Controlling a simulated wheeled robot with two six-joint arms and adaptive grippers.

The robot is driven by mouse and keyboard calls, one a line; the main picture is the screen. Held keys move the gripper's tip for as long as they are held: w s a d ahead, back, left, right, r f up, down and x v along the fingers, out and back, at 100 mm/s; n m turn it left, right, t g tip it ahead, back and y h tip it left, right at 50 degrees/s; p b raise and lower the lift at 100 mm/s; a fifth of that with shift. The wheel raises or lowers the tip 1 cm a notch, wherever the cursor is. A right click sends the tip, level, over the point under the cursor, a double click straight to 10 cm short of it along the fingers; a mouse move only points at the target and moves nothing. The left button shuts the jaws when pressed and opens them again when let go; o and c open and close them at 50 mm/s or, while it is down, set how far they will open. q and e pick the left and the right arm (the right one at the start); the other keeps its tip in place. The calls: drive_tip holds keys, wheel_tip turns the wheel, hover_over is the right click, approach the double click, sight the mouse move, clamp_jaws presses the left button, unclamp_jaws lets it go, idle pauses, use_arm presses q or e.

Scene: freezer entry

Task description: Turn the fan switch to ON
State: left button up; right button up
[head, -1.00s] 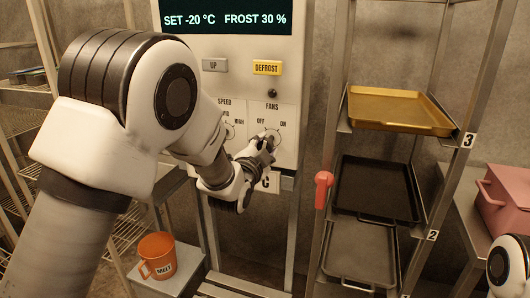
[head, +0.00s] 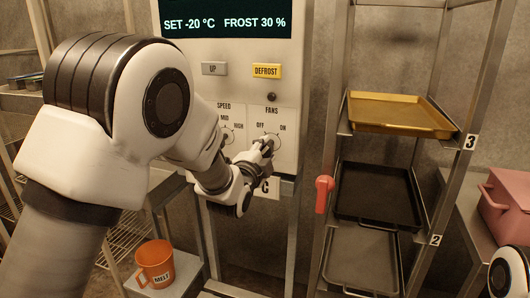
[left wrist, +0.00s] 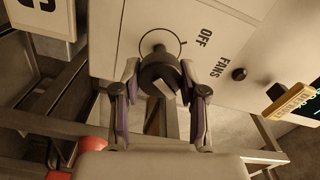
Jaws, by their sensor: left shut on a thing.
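The fan switch is a dark round knob (left wrist: 158,70) on the pale control panel (head: 205,95), under the word FANS, with OFF at its left and ON at its right in the head view. My left gripper (head: 262,150) is at this knob and covers most of it there. In the left wrist view my left gripper (left wrist: 161,78) has one finger on each side of the knob and is shut on it. OFF and FANS are readable there; ON is hidden. I cannot tell for sure where the knob points. My right gripper is out of view.
The SPEED knob (head: 227,137) sits just left of the fan switch. The yellow DEFROST button (head: 267,71) and UP button (head: 214,68) are above. A tray rack (head: 328,130) with a red handle (head: 324,194) stands right. An orange MELT mug (head: 155,262) is below.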

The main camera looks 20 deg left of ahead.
use_arm(q)
drive_tip(key=o, duration=1.2)
drive_tip(key=shift+c, duration=0.2)
drive_tip(key=s, duration=1.2)
drive_tip(key=shift+a, duration=0.2)
